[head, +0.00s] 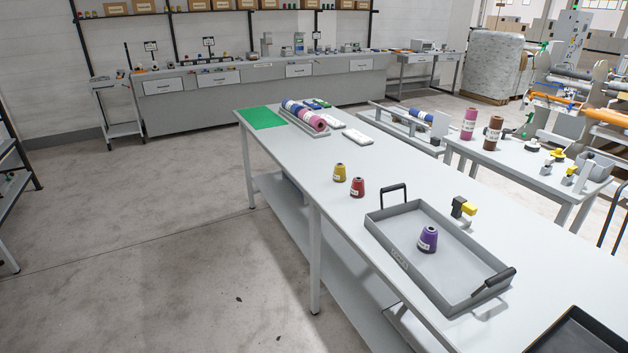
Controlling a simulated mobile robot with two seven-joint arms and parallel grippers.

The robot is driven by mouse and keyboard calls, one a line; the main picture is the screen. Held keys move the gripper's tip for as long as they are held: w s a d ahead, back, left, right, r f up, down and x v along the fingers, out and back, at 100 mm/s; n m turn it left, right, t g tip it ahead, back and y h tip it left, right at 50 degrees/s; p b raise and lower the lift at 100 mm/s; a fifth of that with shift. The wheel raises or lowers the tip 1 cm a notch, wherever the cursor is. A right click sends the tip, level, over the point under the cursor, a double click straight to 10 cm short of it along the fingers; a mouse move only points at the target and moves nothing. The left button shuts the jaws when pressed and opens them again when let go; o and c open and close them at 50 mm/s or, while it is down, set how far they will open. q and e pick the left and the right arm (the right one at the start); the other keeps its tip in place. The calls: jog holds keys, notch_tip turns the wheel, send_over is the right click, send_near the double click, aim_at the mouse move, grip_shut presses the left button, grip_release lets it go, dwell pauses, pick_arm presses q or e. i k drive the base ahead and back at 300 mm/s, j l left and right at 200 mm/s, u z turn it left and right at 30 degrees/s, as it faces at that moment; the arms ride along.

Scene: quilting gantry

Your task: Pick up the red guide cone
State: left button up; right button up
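The red guide cone (358,187) stands upright on the long white table (310,150), near its front edge. A yellow cone (340,173) stands just behind it to the left, apart from it. A purple cone (428,239) stands inside the grey tray (401,262) to the right of the red cone. Neither of my grippers is in the head view.
The grey tray has raised black handles at both ends. A yellow and black device (464,207) sits behind it. A rack of colored rolls (304,117) and a green mat (262,118) lie at the table's far end. A black tray (575,335) is at bottom right. Floor at left is clear.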

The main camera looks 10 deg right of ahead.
aim_at(357, 190)
jog(key=i+j+u, duration=0.15)
jog(key=i+u, duration=0.15)
jog(key=i, duration=0.25)
jog(key=i+u, duration=0.3)
jog(key=i, duration=0.25)
jog(key=i+j+z, duration=0.15)
jog(key=i+z, duration=0.2)
jog(key=i, duration=0.15)
jog(key=i+j+z, duration=0.35)
jog(key=i, duration=0.2)
jog(key=i+j+z, duration=0.15)
jog(key=z, duration=0.25)
jog(key=i+j+z, duration=0.25)
jog(key=z, duration=0.2)
jog(key=i+j+z, duration=0.4)
jog(key=j+z, duration=0.3)
jog(key=z, duration=0.15)
